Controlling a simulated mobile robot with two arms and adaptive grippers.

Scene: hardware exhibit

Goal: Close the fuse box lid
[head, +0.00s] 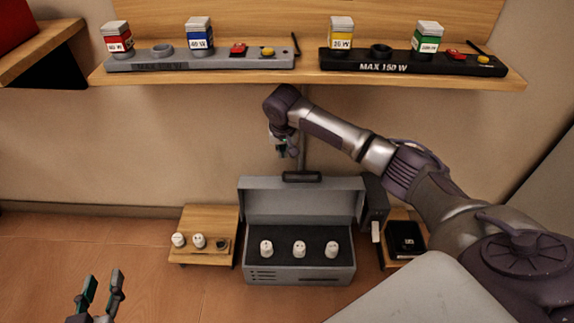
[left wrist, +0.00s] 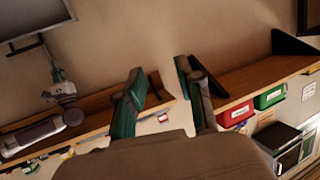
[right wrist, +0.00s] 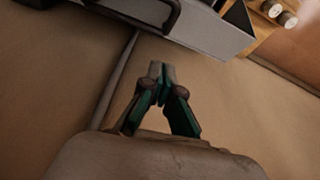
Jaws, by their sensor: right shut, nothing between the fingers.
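The grey fuse box (head: 300,265) stands against the wall with its lid (head: 303,203) raised open, a dark handle (head: 302,177) on the lid's top edge. Several white fuses stand in its dark interior. My right gripper (head: 281,153) is above and behind the lid, near the wall, apart from the handle. In the right wrist view its fingertips (right wrist: 161,72) meet with nothing between them, and the lid's edge (right wrist: 195,28) with the handle shows beyond. My left gripper (head: 103,278) is open and empty at the lower left, away from the box; its fingers (left wrist: 160,92) stand apart in the left wrist view.
A wooden stand (head: 208,217) with white fuses is left of the box; a dark switch unit (head: 375,206) and a black block (head: 406,237) are on the right. A wall shelf (head: 308,75) with two panels runs above my right arm. Floor at left is clear.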

